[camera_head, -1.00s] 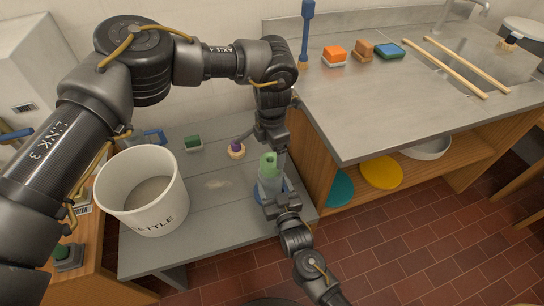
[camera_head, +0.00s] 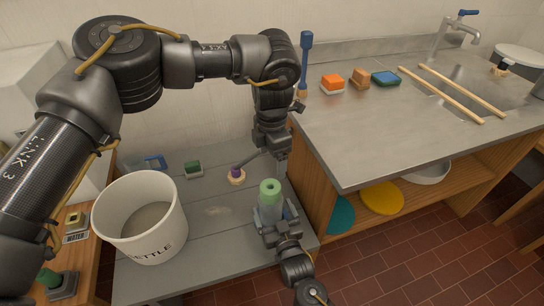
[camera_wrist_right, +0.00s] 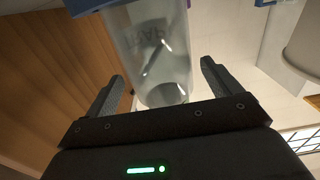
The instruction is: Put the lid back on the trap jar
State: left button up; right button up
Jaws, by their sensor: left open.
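The trap jar (camera_head: 268,208) is a clear vessel with lettering, upright on the grey bench. A green ring-shaped piece (camera_head: 270,187) with a darker centre sits at its top; I cannot tell how firmly it is seated. My left gripper (camera_head: 281,172) is open, pointing down just above and behind the green piece. My right gripper (camera_head: 272,226) is low at the jar. In the right wrist view its fingers (camera_wrist_right: 162,82) are spread on either side of the clear jar (camera_wrist_right: 155,45), with narrow gaps. A blue part (camera_wrist_right: 88,5) shows at the jar's end.
A white pot (camera_head: 165,235) stands left on the bench (camera_head: 215,240). A purple-and-cream item (camera_head: 236,176) and a green sponge (camera_head: 193,169) lie behind. The steel counter (camera_head: 380,130) rises at the right. Bare bench lies between pot and jar.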

jog(key=v, duration=1)
jog(key=shift+s+d, duration=0.15)
jog(key=shift+s, duration=0.25)
